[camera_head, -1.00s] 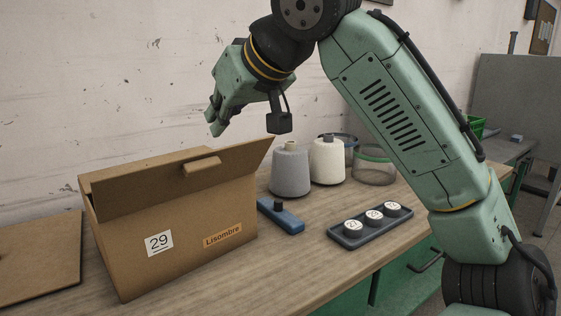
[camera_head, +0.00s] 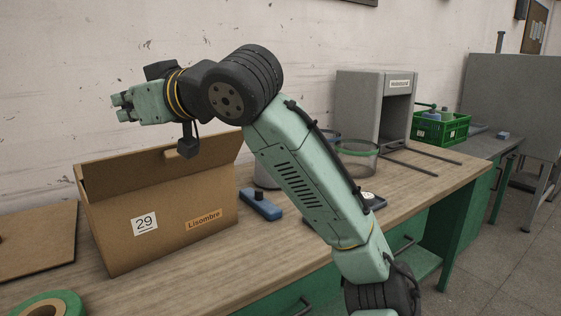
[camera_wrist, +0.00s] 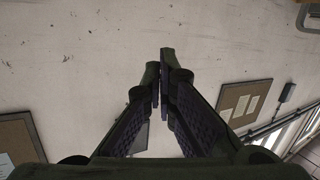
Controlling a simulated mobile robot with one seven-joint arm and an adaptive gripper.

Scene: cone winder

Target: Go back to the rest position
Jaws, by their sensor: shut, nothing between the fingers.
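My gripper (camera_head: 122,106) is raised above the left part of the workbench, over a cardboard box, and points left in the head view. In the wrist view its two fingers (camera_wrist: 160,78) are together with nothing between them, facing the pale wall. My arm crosses the middle of the head view and hides part of the bench behind it.
The cardboard box (camera_head: 165,225), labelled 29 and Lisombre, stands on the bench (camera_head: 285,253). Near it are a blue block (camera_head: 261,205), a wire basket (camera_head: 357,158), a grey cabinet (camera_head: 362,100), a green crate (camera_head: 441,128) and a green ring (camera_head: 48,305).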

